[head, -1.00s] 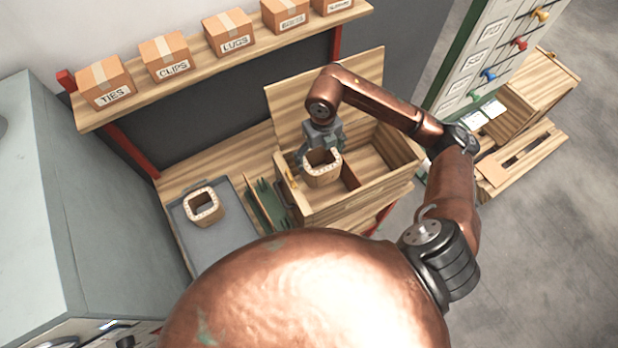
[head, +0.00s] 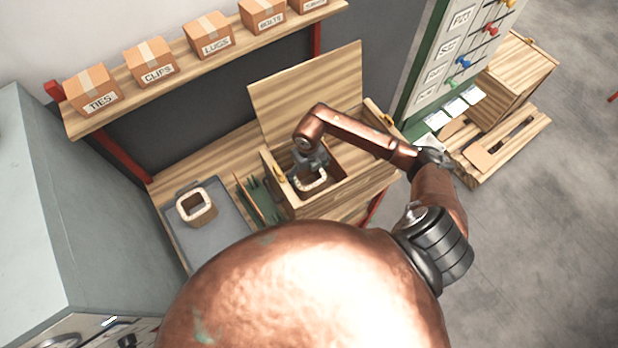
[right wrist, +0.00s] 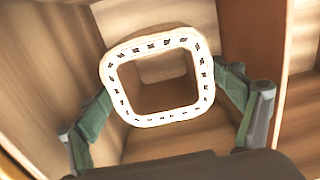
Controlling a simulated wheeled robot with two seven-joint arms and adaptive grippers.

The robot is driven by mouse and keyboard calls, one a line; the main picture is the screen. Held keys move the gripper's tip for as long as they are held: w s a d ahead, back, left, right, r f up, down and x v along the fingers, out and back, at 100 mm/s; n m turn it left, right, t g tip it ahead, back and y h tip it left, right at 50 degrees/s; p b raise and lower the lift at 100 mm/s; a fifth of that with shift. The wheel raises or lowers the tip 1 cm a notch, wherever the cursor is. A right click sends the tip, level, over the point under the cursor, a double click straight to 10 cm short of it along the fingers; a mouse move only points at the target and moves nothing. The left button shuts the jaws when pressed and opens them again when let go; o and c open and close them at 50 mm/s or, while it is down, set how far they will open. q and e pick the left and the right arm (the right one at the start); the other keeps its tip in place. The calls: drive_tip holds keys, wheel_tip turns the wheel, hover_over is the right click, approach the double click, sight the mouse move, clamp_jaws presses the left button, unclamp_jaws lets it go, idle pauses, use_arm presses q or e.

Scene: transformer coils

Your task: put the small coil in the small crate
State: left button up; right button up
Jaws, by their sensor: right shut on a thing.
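The small coil (head: 311,184), a squarish hollow ring with a pale rim and dark marks, is in my right gripper (head: 312,166). In the right wrist view the green fingers press on opposite sides of the coil (right wrist: 204,78), with its opening facing the camera. The coil is inside the left compartment of the wooden crate (head: 350,198) on the bench, below the crate's rim. I cannot tell whether it touches the crate floor. The crate's lid (head: 305,95) stands open behind. My left gripper is not in view.
Another, larger-looking coil (head: 196,207) stands on a grey tray (head: 222,235) to the left. A green rack (head: 262,202) sits between tray and crate. A divider (right wrist: 255,60) rises close to the right finger.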

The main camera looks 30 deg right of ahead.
drive_tip(key=f, duration=0.3)
drive_tip(key=shift+w+f, duration=0.15)
drive_tip(key=shift+w, duration=0.15)
drive_tip(key=shift+s, duration=0.15)
drive_tip(key=shift+f, duration=0.1)
drive_tip(key=o, duration=1.3)
drive_tip(key=shift+o, duration=0.7)
drive_tip(key=shift+r, duration=0.25)
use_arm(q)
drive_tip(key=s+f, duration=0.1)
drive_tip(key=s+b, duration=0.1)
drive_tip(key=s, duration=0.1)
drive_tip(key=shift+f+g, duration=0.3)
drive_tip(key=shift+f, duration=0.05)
use_arm(e)
wheel_tip(320, 180, up, 12)
drive_tip(key=shift+f, duration=0.1)
